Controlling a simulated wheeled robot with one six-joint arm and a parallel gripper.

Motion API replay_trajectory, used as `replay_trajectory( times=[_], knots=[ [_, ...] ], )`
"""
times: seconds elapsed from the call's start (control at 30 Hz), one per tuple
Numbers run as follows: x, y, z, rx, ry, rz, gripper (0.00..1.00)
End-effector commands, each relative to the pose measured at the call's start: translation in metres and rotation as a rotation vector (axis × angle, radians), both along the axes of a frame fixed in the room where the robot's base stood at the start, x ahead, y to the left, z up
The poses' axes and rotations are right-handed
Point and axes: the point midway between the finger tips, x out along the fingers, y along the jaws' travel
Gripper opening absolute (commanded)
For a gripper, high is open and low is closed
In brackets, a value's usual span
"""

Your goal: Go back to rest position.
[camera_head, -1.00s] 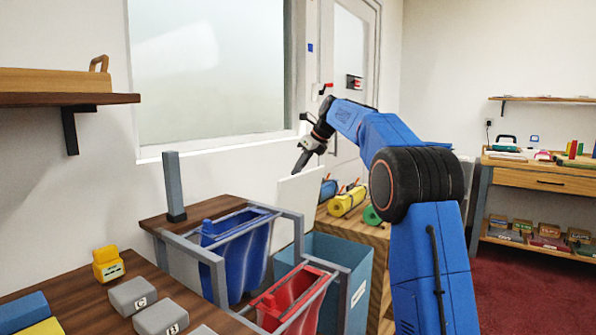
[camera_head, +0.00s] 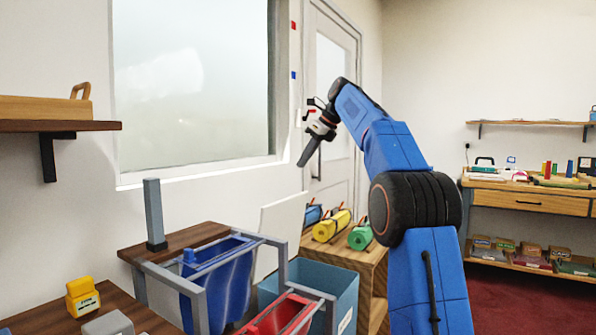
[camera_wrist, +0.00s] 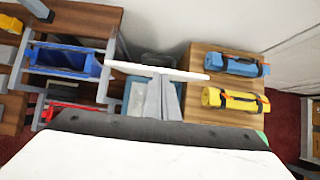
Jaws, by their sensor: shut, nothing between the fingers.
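My gripper (camera_head: 310,150) is raised in the air in front of the wall between the window and the door. Its fingers are closed together, point down and to the left, and hold nothing. In the wrist view my gripper (camera_wrist: 163,100) shows as two grey fingers side by side. Behind them are a white panel (camera_wrist: 190,74) and a blue bin. My blue arm stands bent up on the right of the head view.
Yellow (camera_head: 330,228), blue (camera_head: 312,215) and green (camera_head: 360,238) rolls lie on a wooden cabinet (camera_head: 345,258). A workbench (camera_head: 530,200) stands at right.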

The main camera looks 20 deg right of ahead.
Motion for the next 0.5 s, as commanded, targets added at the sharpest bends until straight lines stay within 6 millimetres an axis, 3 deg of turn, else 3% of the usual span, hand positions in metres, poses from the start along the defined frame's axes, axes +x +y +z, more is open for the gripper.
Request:
replay_trajectory(
  times=[0.33,0.5],
  knots=[
    [-0.008,-0.001,0.008,-0.011,-0.006,0.014,0.0],
    [-0.034,0.012,0.006,-0.085,-0.044,0.112,0.0]
  ],
)
